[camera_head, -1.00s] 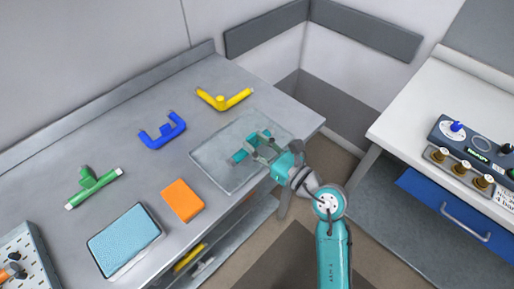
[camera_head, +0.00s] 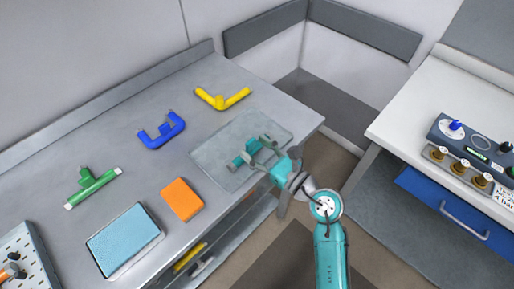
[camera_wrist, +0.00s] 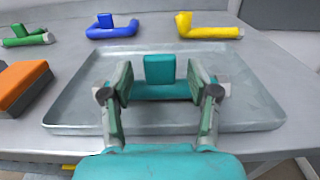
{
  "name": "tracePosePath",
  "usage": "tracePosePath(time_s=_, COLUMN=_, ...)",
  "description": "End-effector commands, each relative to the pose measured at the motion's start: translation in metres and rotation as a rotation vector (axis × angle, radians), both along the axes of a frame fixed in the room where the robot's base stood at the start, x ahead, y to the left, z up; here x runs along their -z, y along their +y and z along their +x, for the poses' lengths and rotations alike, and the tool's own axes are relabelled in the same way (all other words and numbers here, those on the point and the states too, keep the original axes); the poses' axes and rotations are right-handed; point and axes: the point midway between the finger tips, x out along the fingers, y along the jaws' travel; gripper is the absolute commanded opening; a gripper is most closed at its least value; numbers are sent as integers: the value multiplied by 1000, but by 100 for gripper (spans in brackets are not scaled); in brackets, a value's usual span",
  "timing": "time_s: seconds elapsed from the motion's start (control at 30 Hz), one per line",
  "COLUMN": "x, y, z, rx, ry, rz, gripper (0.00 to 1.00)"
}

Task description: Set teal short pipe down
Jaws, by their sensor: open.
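The teal short pipe (camera_wrist: 160,72) lies in the grey metal tray (camera_wrist: 258,112), its stub pointing up in the wrist view. In the head view the pipe (camera_head: 238,161) shows at the left of my gripper, partly covered by it. My gripper (camera_head: 258,148) is open, with its two fingers on either side of the pipe's stub. In the wrist view the fingers of my gripper (camera_wrist: 161,84) stand apart from the stub, with a gap on each side. The pipe appears to rest on the tray floor.
Behind the tray lie a yellow pipe (camera_head: 222,98), a blue pipe (camera_head: 162,131) and a green pipe (camera_head: 93,187). An orange block (camera_head: 182,200) and a light blue pad (camera_head: 125,240) lie to the left. The bench's back left surface is clear.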

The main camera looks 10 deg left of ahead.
Motion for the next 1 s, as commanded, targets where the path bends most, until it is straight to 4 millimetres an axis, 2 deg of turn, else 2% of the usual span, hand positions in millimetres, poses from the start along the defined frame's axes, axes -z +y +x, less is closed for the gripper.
tracePosePath(time_s=0.17, x=-3, y=-5, z=-3, rx=2, ry=0, rz=0, gripper=60)
tracePosePath(time_s=0.7, x=-3, y=-81, z=-62, rx=4, ry=1, rz=0, gripper=60)
tracePosePath(time_s=1.0, x=-3, y=-95, z=-74, rx=1, ry=0, rz=0, gripper=60)
